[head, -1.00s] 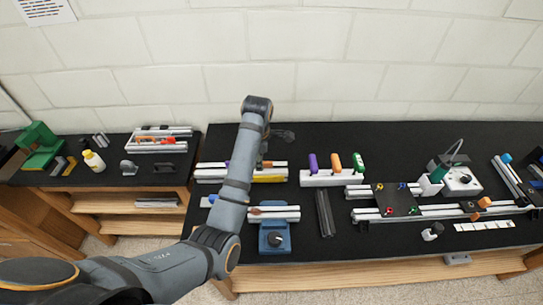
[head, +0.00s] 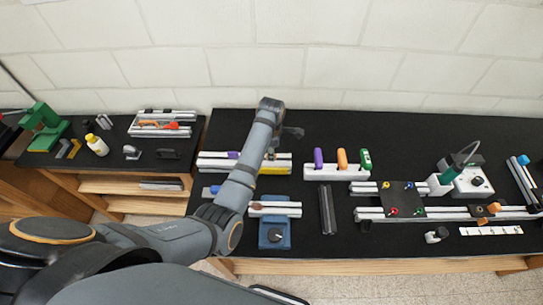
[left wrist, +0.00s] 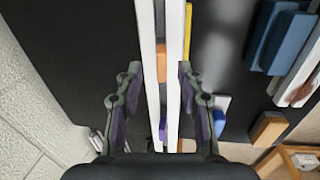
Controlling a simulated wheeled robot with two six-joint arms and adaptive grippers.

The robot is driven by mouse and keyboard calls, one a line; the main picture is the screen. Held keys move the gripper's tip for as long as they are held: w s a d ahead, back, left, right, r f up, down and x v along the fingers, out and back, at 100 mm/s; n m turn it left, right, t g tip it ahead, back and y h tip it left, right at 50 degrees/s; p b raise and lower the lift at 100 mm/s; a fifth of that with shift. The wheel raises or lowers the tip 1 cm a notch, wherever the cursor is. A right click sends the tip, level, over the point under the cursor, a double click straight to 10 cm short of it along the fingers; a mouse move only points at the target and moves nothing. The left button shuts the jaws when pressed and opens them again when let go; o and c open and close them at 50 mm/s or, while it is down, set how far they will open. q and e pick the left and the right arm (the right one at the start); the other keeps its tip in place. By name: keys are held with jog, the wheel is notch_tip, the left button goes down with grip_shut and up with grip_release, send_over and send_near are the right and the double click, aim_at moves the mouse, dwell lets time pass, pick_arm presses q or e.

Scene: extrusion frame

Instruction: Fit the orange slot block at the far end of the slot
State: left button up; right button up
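The pale slotted rail (head: 215,163) lies at the left of the black bench top. In the left wrist view the rail (left wrist: 173,85) runs up the picture, with the orange slot block (left wrist: 161,62) in its dark slot. A purple block (left wrist: 162,130) sits in the same slot, nearer my wrist; it also shows in the head view (head: 233,155). My left gripper (left wrist: 155,80) is open and empty, its fingers on either side of the rail. In the head view my arm and gripper partly hide the rail, and I cannot make out the orange slot block there. My right gripper is not in view.
A yellow strip (left wrist: 188,30) runs along the rail. A blue fixture (head: 274,234) with a small rail stands in front. A white rack (head: 325,173) with purple, orange and green handles stands to the right. Dark bars (head: 327,210) lie between. The back of the bench is clear.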

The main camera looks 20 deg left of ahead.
pick_arm(q)
notch_tip(320, 180, down, 2)
jog(key=shift+a+f+p, duration=0.1)
jog(key=shift+f+p, duration=0.1)
jog(key=shift+p, duration=0.15)
jog(key=shift+w+f, duration=0.1)
jog(key=shift+f, duration=0.4)
grip_shut()
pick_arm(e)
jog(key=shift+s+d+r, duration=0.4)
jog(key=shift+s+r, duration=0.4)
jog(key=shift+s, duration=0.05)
